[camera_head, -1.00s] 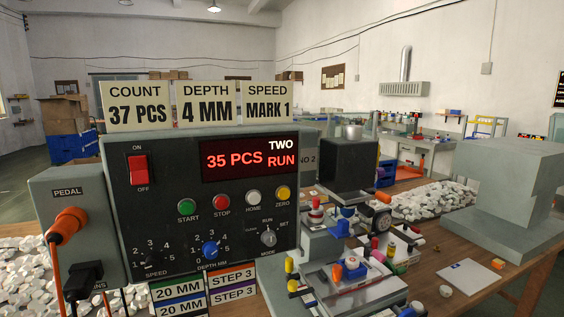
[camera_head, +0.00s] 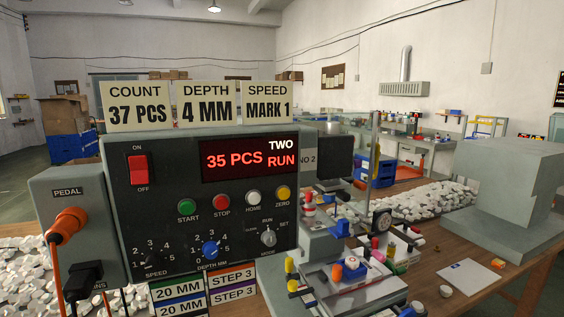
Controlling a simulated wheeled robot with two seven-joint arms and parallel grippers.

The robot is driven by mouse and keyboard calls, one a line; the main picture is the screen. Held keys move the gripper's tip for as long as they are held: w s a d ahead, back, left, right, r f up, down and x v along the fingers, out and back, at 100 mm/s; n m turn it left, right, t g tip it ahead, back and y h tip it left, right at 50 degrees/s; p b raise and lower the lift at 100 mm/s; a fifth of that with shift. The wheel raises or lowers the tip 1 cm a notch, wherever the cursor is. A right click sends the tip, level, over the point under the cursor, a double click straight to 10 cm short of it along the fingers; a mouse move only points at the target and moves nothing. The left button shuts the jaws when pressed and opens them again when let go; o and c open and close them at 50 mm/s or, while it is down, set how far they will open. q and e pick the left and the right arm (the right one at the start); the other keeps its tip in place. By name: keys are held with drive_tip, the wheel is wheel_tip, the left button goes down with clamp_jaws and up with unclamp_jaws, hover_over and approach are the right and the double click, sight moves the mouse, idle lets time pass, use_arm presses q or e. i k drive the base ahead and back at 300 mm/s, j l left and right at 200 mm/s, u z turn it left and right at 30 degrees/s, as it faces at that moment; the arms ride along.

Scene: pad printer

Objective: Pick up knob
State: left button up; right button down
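The control panel (camera_head: 230,190) carries a blue DEPTH MM knob (camera_head: 210,249), a grey MODE knob (camera_head: 268,237) and a dark SPEED knob (camera_head: 152,259). A small white round piece (camera_head: 352,262) sits on the blue holder of the pad printer's fixture, right of the panel. Another small round piece (camera_head: 446,291) lies on the table at the right. I cannot tell which of these is the knob the task names. Neither of my grippers is in view.
Heaps of white pieces lie at the right (camera_head: 425,203) and left (camera_head: 25,275). A grey pedal box (camera_head: 75,220) has an orange plug. A grey stepped block (camera_head: 505,190) stands at the right.

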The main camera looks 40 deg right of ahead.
sight(351, 263)
drive_tip(key=z, duration=1.7)
drive_tip(key=i+l+u, duration=0.4)
drive_tip(key=l+u, duration=0.2)
drive_tip(key=i+l+u, duration=0.25)
drive_tip(key=l, duration=0.25)
drive_tip(key=l+u, duration=0.3)
drive_tip(key=l, duration=0.1)
